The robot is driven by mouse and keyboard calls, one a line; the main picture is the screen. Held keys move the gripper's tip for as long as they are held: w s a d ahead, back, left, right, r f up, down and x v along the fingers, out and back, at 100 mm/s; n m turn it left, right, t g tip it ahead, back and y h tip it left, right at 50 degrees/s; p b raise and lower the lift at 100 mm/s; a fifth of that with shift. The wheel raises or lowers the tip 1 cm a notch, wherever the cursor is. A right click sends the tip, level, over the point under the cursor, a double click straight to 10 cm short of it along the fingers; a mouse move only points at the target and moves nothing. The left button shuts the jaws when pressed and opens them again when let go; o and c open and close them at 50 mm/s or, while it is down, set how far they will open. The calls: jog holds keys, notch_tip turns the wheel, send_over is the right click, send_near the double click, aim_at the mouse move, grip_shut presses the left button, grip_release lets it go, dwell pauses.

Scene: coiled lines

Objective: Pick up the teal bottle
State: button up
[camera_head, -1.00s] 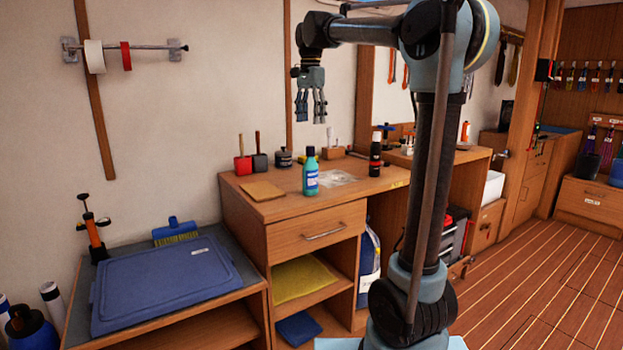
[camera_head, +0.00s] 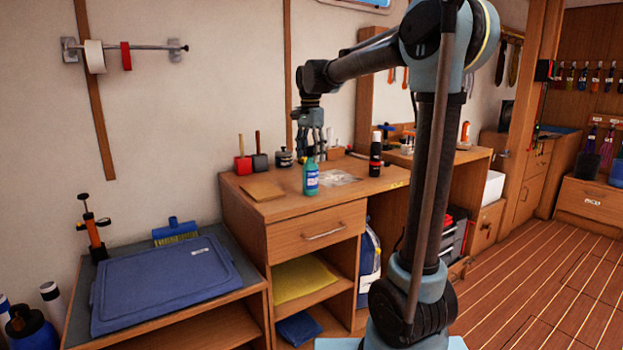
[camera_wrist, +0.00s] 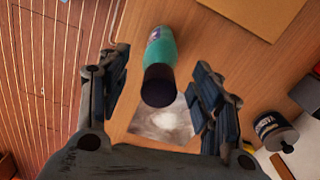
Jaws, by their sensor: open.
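The teal bottle (camera_head: 311,180) stands upright on the wooden workbench (camera_head: 330,205), with a blue label and a dark cap. In the head view its top is partly hidden by my gripper (camera_head: 311,155), which points down just above it. In the wrist view the bottle (camera_wrist: 162,60) shows from above, its dark cap between my two spread fingers (camera_wrist: 162,88) and apart from both. My gripper is open and empty.
On the bench are a tan flat pad (camera_head: 262,190), a clear sheet (camera_head: 336,177), a dark jar (camera_head: 284,157), a red brush (camera_head: 242,164) and a black cylinder (camera_head: 376,158). A lower cabinet at left carries a blue lid (camera_head: 170,285).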

aim_at(311, 165)
jog(key=shift+f, duration=2.35)
jog(key=shift+c, duration=0.6)
jog(key=c, duration=1.2)
